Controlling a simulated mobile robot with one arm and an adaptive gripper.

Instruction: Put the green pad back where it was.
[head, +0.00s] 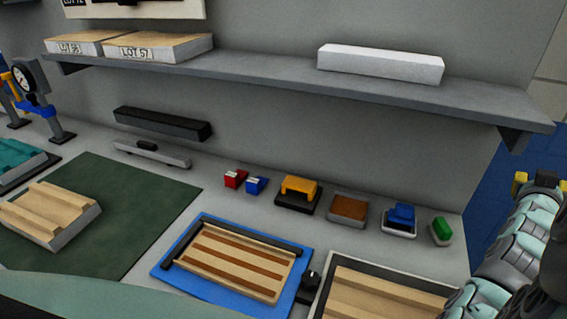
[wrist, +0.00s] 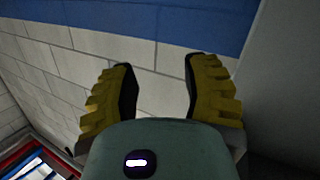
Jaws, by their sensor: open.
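The green pad (head: 442,229) sits in a small light tray at the right end of a row on the bench, in the head view. My gripper (wrist: 162,95) is open in the wrist view, its two yellow ridged fingers apart with nothing between them. It faces a white and blue brick wall. In the head view my arm rises at the right edge, to the right of the green pad, and the gripper's yellow tips (head: 534,180) are partly visible at its upper end. The pad does not show in the wrist view.
Left of the pad stand a blue block on a tray (head: 400,219), a brown pad (head: 348,209), a yellow block (head: 299,187) and small red and blue pieces. A blue mat (head: 170,266) holds a striped panel. A shelf (head: 280,78) overhangs the bench's back.

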